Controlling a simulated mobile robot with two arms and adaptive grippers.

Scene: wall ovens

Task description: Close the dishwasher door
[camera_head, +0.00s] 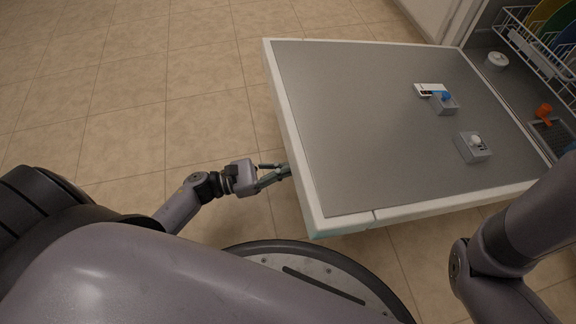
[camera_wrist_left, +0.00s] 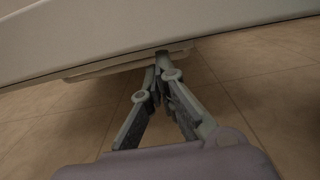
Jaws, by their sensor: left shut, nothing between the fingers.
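The dishwasher door (camera_head: 360,110) is folded down open, with its grey inner face up and a white rim. It joins the dishwasher interior (camera_head: 530,75) at the right of the head view. My left gripper (camera_head: 288,170) is shut and empty at the door's left outer edge, with its fingertips close to the rim. In the left wrist view the shut fingertips (camera_wrist_left: 162,58) are at the underside of the door (camera_wrist_left: 130,35); whether they touch it I cannot tell. My right arm shows at the lower right of the head view, but its gripper is out of view.
A white dish rack (camera_head: 540,45) with coloured plates stands inside the dishwasher. Dispenser parts (camera_head: 473,147) sit on the door's inner face. The tiled floor (camera_head: 140,80) is clear to the left of the door. My round base is close below the door.

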